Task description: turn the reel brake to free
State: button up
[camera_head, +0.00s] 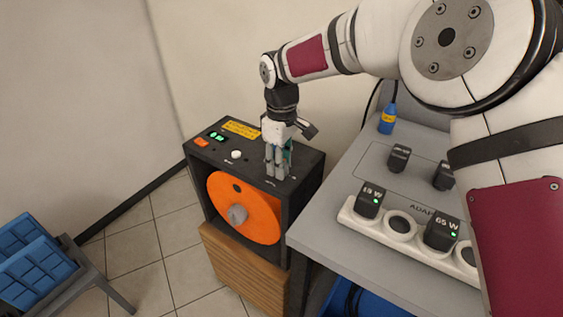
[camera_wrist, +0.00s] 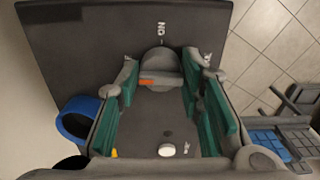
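The reel box (camera_head: 205,167) is black and stands beside the table, with an orange reel (camera_head: 262,217) in its front. A grey round knob with an orange mark (camera_wrist: 158,64), likely the brake, sits on the box's top in the wrist view. A short white label is beyond it, perhaps "ON". My gripper (camera_head: 277,172) points down at the right part of the box top. In the wrist view its green-padded fingers (camera_wrist: 163,72) are open on either side of the knob, with a visible gap. The knob is hidden behind the fingers in the head view.
A white button (camera_head: 236,154), green display (camera_head: 217,136) and orange switch (camera_head: 201,142) are also on the box top. The grey table (camera_head: 330,232) at the right bears several black adapters and a white charging strip (camera_head: 378,230).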

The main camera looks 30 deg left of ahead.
jog(key=shift+o, duration=1)
notch_tip(320, 180, up, 12)
